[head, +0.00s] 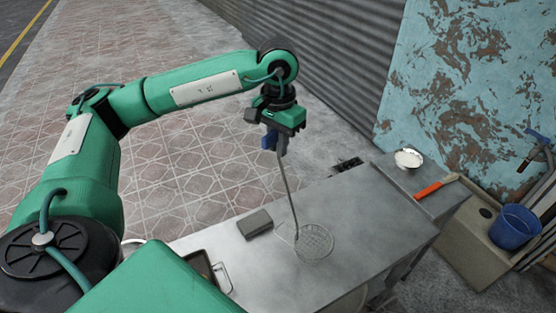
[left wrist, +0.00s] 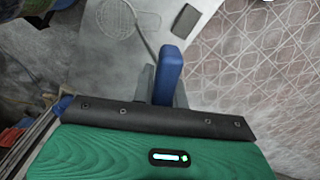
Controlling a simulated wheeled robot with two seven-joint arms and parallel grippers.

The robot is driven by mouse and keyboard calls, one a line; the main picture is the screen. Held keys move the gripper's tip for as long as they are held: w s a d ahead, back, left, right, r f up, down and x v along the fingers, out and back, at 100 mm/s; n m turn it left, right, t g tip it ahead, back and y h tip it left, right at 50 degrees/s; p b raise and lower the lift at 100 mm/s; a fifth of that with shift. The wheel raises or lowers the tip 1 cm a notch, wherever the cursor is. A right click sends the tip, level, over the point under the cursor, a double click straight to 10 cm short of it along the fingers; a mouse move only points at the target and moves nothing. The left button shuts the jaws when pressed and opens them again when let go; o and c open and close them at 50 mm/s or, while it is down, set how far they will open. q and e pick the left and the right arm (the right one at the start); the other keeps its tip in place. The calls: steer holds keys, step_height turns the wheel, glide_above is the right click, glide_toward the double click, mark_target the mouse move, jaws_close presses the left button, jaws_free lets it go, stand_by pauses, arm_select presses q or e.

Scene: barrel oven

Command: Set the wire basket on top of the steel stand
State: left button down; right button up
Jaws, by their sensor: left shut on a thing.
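The wire basket (head: 315,243) is a round mesh scoop on a long thin handle. My left gripper (head: 277,146) is shut on the handle's blue grip (head: 268,140), with the handle hanging down and slightly tilted. The blue grip also shows in the left wrist view (left wrist: 169,72), with the basket mesh (left wrist: 125,20) beyond it. The basket appears over the grey steel stand (head: 375,230), a long flat-topped bench; I cannot tell whether it touches the top. My right gripper is out of view.
A small dark grey box (head: 254,223) lies left of the basket. A dark tray (head: 203,266) is at the near left. A white bowl (head: 408,158) and an orange-handled tool (head: 437,187) are at the right. A blue bucket (head: 514,227) stands farther right.

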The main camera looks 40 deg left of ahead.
mark_target(278, 159)
arm_select(q)
step_height(278, 159, down, 3)
steer(key=shift+w+r+p, duration=0.1)
steer(key=shift+p, duration=0.2)
step_height(278, 159, down, 3)
steer(key=shift+f+p, duration=0.2)
steer(key=shift+p, duration=0.35)
steer(key=shift+f, duration=0.35)
steer(key=shift+f, duration=0.15)
steer(key=c, duration=1.4)
jaws_free()
